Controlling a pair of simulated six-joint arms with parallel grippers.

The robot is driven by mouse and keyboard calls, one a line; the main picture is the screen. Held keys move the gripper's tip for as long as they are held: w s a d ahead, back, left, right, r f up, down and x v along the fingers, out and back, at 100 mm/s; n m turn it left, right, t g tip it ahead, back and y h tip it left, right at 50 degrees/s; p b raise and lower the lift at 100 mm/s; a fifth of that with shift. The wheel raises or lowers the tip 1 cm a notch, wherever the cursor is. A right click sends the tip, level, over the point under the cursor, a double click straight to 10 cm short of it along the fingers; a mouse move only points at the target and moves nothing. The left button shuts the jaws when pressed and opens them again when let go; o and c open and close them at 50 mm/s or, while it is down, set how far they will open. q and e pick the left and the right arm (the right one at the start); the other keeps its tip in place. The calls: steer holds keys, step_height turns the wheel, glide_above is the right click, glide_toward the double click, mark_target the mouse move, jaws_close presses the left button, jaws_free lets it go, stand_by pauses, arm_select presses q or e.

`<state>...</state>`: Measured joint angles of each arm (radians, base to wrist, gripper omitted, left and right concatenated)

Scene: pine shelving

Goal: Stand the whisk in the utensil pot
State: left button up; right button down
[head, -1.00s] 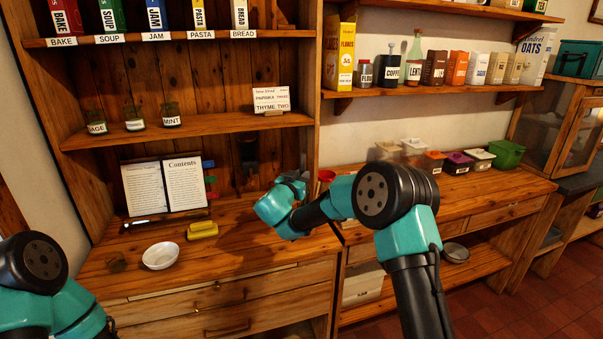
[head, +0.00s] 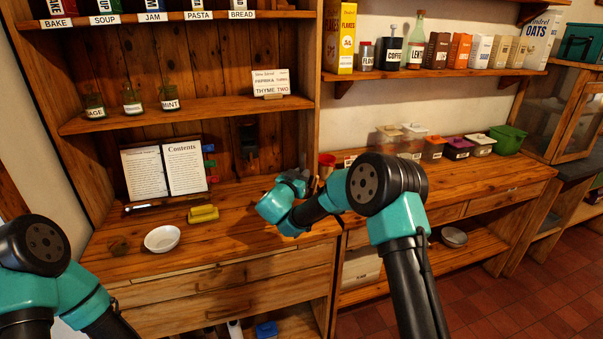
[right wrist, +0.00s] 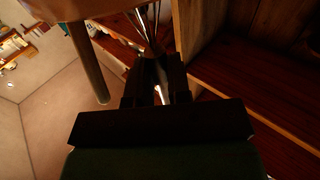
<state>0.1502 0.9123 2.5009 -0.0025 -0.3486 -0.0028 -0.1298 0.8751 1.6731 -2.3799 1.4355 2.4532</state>
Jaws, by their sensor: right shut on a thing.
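My right gripper (head: 301,176) is over the wooden counter near the upright between the two shelf units. In the right wrist view my right gripper (right wrist: 156,80) is shut on the whisk. The whisk's thin wires (right wrist: 145,22) fan out beyond the fingertips, and a bright bit of its handle shows between the fingers. My left gripper is out of the frame.
A white bowl (head: 162,239), a yellow block (head: 203,214) and an open book (head: 165,171) are on the left counter. Several tubs and a green bin (head: 507,139) line the right counter's back. A brown rod (right wrist: 88,62) is close left of the gripper in the wrist view.

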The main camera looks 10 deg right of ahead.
steer(key=c, duration=1)
jaws_free()
steer(key=shift+s+a, duration=0.1)
steer(key=v, duration=1.7)
steer(key=shift+s, duration=0.1)
